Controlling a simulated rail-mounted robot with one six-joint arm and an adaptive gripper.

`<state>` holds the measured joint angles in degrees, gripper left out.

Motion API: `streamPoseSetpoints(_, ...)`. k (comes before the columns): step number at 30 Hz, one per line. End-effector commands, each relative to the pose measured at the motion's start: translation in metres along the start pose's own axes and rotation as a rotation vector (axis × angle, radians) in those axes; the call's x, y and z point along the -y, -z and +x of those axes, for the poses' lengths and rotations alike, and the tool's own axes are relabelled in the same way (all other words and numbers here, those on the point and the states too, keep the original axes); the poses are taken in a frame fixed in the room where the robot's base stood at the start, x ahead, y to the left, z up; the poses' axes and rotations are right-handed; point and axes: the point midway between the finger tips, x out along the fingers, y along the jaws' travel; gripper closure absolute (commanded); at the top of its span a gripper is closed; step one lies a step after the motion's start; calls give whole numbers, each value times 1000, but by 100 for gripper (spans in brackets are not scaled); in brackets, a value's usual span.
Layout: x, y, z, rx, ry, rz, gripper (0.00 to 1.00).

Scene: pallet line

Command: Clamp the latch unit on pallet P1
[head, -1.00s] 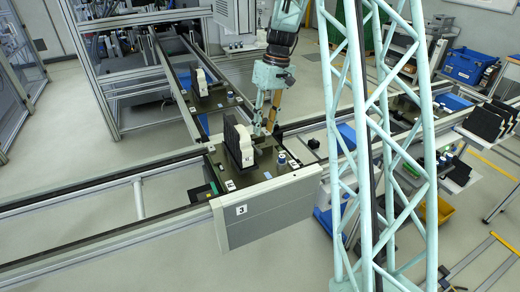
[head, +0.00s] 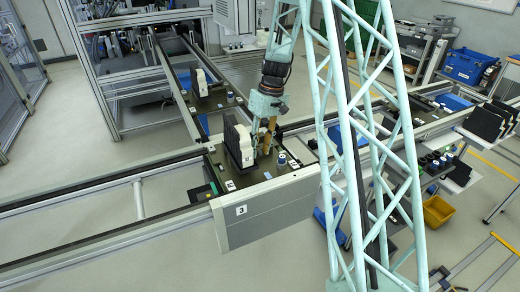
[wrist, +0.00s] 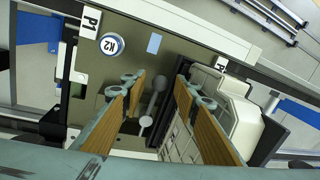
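Pallet P1 (head: 275,175) is a dark plate at the front rail end, and its P1 label (wrist: 90,22) shows in the wrist view. The latch unit (head: 246,147), which I take to be the upright white and black block, stands on it. In the wrist view the block (wrist: 222,85) is on the right. My gripper (head: 262,147) is low over the pallet, just right of the block. Its fingers (wrist: 160,105) are apart. Between them, seen from above, are a grey rod and round knobs (wrist: 146,121); I cannot tell whether a finger touches the block.
A blue-white round button marked N2 (wrist: 111,44) sits on the pallet near its label. A second pallet (head: 215,101) with a similar block stands behind on the side rail. The front end plate marked 3 (head: 265,208) closes the rail.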

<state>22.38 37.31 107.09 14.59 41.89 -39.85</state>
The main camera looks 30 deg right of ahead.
Motion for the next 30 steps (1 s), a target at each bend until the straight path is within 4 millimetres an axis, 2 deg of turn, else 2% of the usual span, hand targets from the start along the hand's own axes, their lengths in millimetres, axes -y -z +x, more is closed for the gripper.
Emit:
streamPoseSetpoints(8, 0, 0, 0, 0, 0, 0, 72)
streamPoseSetpoints(15, 0, 0, 0, 0, 0, 0, 94)
streamPoseSetpoints(18, 0, 0, 0, -1, 0, 0, 100)
streamPoseSetpoints(30, 8, 5, 2, 6, -1, -36, 100)
